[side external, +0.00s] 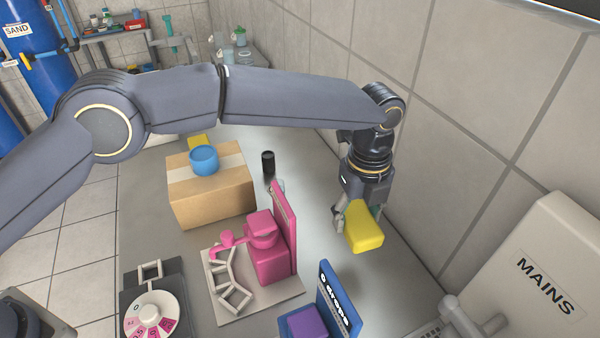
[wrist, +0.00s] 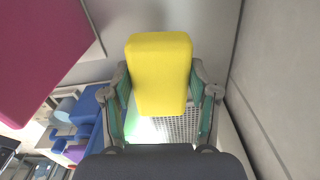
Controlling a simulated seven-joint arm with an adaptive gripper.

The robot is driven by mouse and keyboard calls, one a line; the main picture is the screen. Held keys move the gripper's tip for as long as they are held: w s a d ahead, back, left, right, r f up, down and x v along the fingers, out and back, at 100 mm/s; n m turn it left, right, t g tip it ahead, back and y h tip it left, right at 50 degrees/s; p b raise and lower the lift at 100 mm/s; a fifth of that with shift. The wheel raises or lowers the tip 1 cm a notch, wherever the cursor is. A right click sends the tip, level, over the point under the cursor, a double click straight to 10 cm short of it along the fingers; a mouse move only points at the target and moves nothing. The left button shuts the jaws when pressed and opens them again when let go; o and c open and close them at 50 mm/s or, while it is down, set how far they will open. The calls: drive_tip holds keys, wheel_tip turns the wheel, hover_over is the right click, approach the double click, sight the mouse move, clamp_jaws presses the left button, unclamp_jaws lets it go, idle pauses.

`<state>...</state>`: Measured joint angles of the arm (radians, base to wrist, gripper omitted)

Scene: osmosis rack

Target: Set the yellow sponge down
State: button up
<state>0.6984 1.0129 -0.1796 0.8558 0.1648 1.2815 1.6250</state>
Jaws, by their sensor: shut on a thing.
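The yellow sponge (side external: 364,227) is a thick block with rounded edges. My gripper (side external: 358,212) points down and is shut on the sponge, near the tiled wall at the right side of the bench. In the wrist view the sponge (wrist: 160,72) sits between the two fingers (wrist: 163,95), which press on its sides. In the side view it appears to be above the grey bench top (side external: 390,270); the gap beneath it is hard to judge.
A pink device (side external: 268,250) stands left of the sponge, and a blue device (side external: 335,305) stands in front. A cardboard box (side external: 210,190) with a blue cup (side external: 204,160) is further left. A black cylinder (side external: 268,162) stands behind. The MAINS unit (side external: 530,275) is at right.

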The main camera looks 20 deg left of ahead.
drive_tip(key=n, duration=0.1)
hover_over(332, 232)
drive_tip(key=f, duration=0.1)
wheel_tip(332, 232, down, 6)
drive_tip(key=shift+a+r, duration=0.1)
drive_tip(key=shift+r, duration=0.15)
drive_tip(key=shift+f, duration=2.1)
drive_tip(key=shift+f, duration=0.1)
drive_tip(key=o, duration=0.8)
drive_tip(key=shift+o, duration=0.2)
